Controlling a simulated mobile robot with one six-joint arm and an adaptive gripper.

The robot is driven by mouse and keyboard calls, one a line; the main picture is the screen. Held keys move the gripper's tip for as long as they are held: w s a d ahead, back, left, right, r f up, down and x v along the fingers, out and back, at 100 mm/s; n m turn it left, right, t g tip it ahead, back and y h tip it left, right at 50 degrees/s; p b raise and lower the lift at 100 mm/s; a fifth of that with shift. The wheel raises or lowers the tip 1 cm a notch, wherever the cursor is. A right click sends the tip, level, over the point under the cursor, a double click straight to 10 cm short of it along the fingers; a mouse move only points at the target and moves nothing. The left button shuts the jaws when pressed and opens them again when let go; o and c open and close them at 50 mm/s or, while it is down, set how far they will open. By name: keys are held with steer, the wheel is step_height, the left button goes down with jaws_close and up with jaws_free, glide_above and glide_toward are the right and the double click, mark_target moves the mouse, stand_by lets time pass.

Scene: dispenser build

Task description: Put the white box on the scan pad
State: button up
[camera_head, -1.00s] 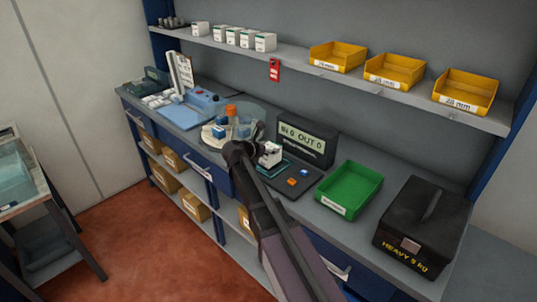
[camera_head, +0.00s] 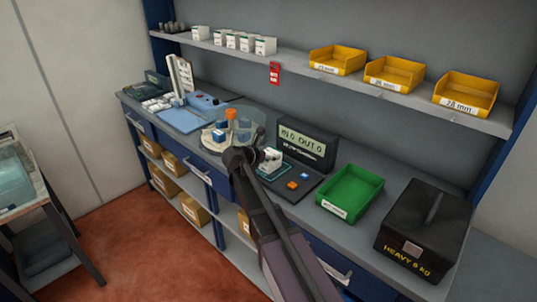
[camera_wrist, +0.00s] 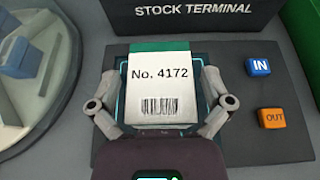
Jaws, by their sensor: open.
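The white box (camera_wrist: 160,92) with a green band, the label "No. 4172" and a barcode sits on the scan pad, seen from above in the wrist view. It also shows in the head view (camera_head: 273,156). The scan pad (camera_wrist: 119,84) is a teal-outlined square on a dark plate; the box hides most of it. My gripper (camera_wrist: 163,104) is open, with one finger on each side of the box. Whether the fingers still touch the box I cannot tell.
The stock terminal (camera_head: 307,143), reading IN 0 OUT 0, stands right behind the pad. A blue IN button (camera_wrist: 259,66) and an orange OUT button (camera_wrist: 271,118) lie to the right. A green tray (camera_head: 349,191) and a black heavy box (camera_head: 424,229) stand farther right. A round clear-walled dispenser (camera_head: 246,120) is at left.

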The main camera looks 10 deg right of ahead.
steer(key=shift+r, duration=0.15)
steer(key=shift+s+a+r+p, duration=0.15)
steer(key=shift+p, duration=0.15)
steer(key=p+v, duration=0.4)
steer(key=v, duration=0.7)
steer(key=shift+s+a, duration=0.15)
steer(key=shift+a, duration=0.05)
